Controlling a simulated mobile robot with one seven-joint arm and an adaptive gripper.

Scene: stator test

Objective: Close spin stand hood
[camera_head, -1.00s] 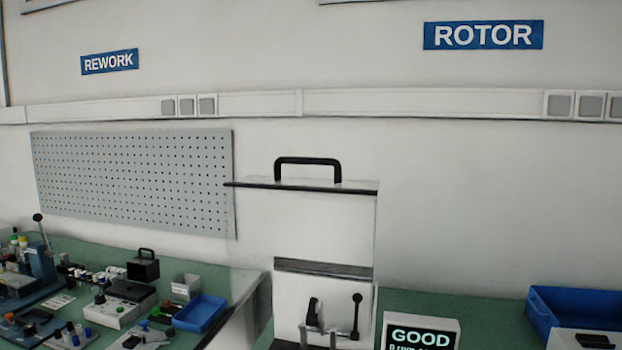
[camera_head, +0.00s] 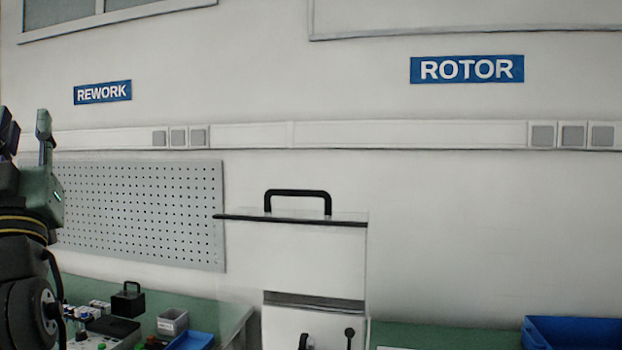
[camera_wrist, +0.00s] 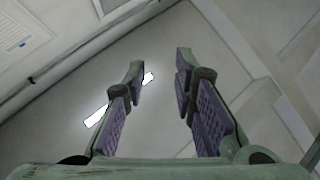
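The spin stand hood (camera_head: 300,252) is a pale, see-through box at the centre of the head view. It has a dark front edge on top and a black arch handle (camera_head: 298,194). The hood sits high on the spin stand (camera_head: 285,325), with a grey band and black clamp levers showing below it. My gripper (camera_head: 46,140) is raised at the far left of the head view, well away from the hood and pointing upward. In the wrist view my gripper (camera_wrist: 158,68) is open, with nothing between its purple-padded fingers.
A grey pegboard (camera_head: 140,212) hangs on the wall behind. The left bench holds a black box (camera_head: 127,301), a grey bin (camera_head: 172,322) and a blue tray (camera_head: 190,341). A blue crate (camera_head: 570,333) is at the right. The air between my arm and the hood looks free.

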